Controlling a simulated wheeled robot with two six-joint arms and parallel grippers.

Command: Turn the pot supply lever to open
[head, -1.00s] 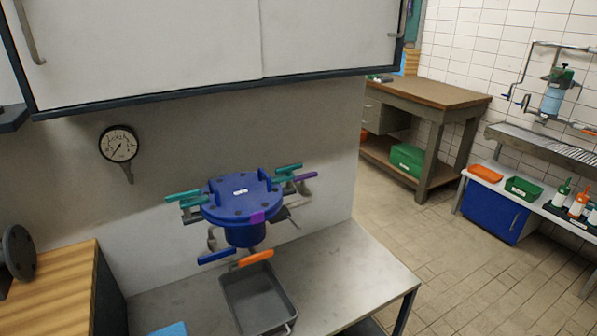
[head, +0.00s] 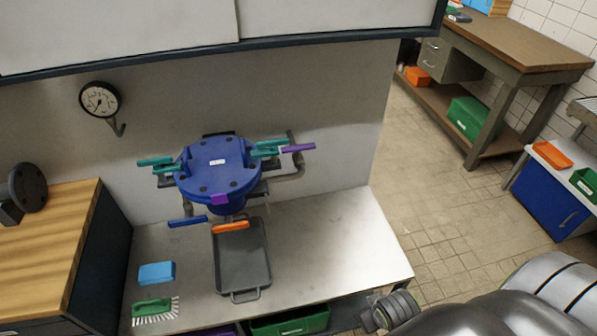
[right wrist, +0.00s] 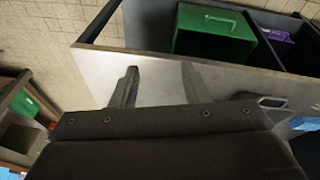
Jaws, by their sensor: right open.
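The blue pot (head: 217,170) with a bolted lid and a small white label is mounted in front of the wall, above the metal bench. Around it are teal levers at left (head: 155,161) and right (head: 268,147), a purple lever (head: 298,148) at right, a blue lever (head: 188,221) at lower left and an orange lever (head: 230,227) at the lower front. I cannot read which one is the pot supply lever. My right gripper (right wrist: 158,88) is open and empty, its fingers apart in front of the bench edge. My left gripper is not in view.
A grey tray (head: 243,270) lies on the bench (head: 340,230) below the pot. A blue sponge (head: 157,272) and a green brush (head: 152,307) lie left of it. A green crate (right wrist: 212,33) is under the bench. A cabinet (head: 330,15) overhangs the pot; a gauge (head: 100,100) is on the wall.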

